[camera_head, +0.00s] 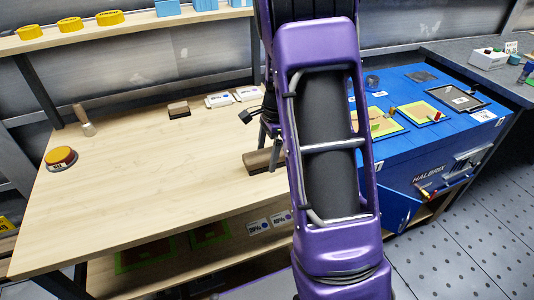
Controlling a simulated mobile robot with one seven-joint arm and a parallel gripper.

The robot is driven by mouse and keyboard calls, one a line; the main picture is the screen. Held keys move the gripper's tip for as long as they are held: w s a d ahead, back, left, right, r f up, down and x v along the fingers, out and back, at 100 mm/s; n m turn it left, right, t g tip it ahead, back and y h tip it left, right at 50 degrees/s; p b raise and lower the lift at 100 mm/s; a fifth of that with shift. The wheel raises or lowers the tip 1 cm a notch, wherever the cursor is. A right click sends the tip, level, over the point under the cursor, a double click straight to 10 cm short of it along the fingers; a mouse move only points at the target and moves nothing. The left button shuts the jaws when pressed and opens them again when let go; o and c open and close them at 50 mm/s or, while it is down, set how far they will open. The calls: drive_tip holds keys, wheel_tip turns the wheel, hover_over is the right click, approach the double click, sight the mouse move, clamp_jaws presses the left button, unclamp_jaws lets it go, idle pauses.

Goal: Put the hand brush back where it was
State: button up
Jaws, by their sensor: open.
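A long brown wooden block (258,162), possibly the hand brush, lies on the wooden bench top (150,190) near its right end; my arm hides its right part. My gripper (259,130) is just above and behind it in the picture, open, with dark fingers partly hidden by my purple arm. I cannot tell whether it touches the block. A tool with a wooden handle and pale head (86,121), also brush-like, is at the bench's back left.
A round orange-topped item (61,157) sits at the left edge. White labelled packs (219,100) lie at the back. A blue cabinet (440,125) with trays and an open door stands right. A shelf (130,24) runs above. The bench's middle and front are clear.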

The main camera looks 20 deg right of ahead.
wheel_tip(320, 180, up, 12)
drive_tip(key=d+p, duration=0.1)
drive_tip(key=p, duration=0.1)
drive_tip(key=shift+d, duration=0.4)
drive_tip(key=shift+r, duration=0.1)
